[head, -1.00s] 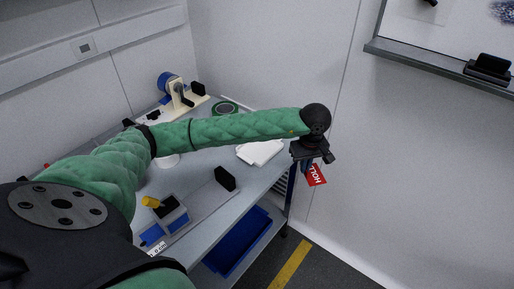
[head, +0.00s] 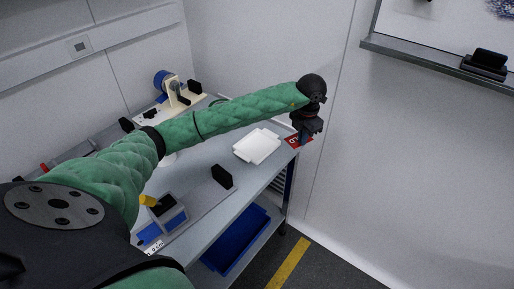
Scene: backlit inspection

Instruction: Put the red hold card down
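The red hold card (head: 293,142) is at the far right corner of the grey bench (head: 262,176), looking nearly flat. Part of it is hidden behind my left gripper. My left gripper (head: 304,139) points down at that corner with its fingertips at the card and looks shut on it. The fingertips are small and dark, and whether the card touches the bench top is hard to see. My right gripper is not in view.
A white tray (head: 247,153) lies on the bench left of the card. A black block (head: 222,176), a box with blue parts (head: 171,216) and a tape dispenser (head: 168,88) also stand there. A blue bin (head: 238,240) sits on the lower shelf.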

